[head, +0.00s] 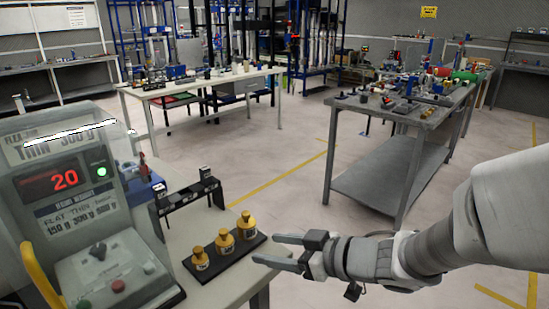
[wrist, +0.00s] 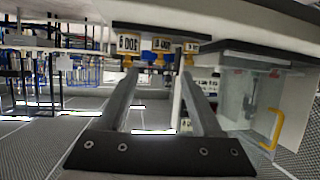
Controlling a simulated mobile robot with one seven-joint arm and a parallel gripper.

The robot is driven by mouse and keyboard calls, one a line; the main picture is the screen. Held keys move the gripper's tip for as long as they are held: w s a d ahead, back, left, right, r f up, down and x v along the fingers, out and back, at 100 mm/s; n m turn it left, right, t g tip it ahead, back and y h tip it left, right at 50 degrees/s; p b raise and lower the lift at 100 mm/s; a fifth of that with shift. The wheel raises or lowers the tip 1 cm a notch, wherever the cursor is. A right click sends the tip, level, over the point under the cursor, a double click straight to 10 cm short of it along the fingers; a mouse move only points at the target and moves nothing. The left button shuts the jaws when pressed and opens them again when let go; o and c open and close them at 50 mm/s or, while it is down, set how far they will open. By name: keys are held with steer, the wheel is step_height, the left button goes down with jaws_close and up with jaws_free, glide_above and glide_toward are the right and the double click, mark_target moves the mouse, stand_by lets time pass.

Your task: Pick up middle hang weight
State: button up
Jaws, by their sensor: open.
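Three brass hang weights of differing size stand upright in a row on a black tray (head: 235,254) at the near table's right edge. The middle hang weight (head: 224,243) stands between the nearer, smaller weight (head: 199,259) and the farther, larger weight (head: 247,226). My gripper (head: 266,248) is open and empty just right of the tray, fingers pointing left toward the weights. In the wrist view, which is upside down, the middle weight (wrist: 161,46) appears between and beyond my two fingers (wrist: 160,75), apart from them. Nothing hides the weights in the head view.
A machine with a red display reading 20 (head: 65,180) stands left of the weights, with a yellow handle (head: 40,280). A black rack (head: 187,198) stands behind the tray. A grey workbench (head: 375,165) and a white table (head: 215,80) stand farther off, with open floor between.

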mark_target(227, 241)
steer(key=p+x, duration=0.2)
steer(key=p, duration=0.1)
steer(key=shift+w+a, duration=0.1)
steer(key=shift+a, duration=0.2)
steer(key=b+x, duration=0.2)
steer(key=x, duration=0.2)
steer(key=shift+w+f, duration=0.1)
steer(key=shift+f, duration=0.2)
steer(key=b+x, duration=0.2)
steer(key=x, duration=0.3)
steer(key=shift+a+b, duration=0.3)
steer(key=shift+b, duration=0.05)
steer(key=shift+w+a, duration=0.15)
steer(key=shift+a, duration=0.1)
steer(key=shift+c, duration=0.2)
jaws_close()
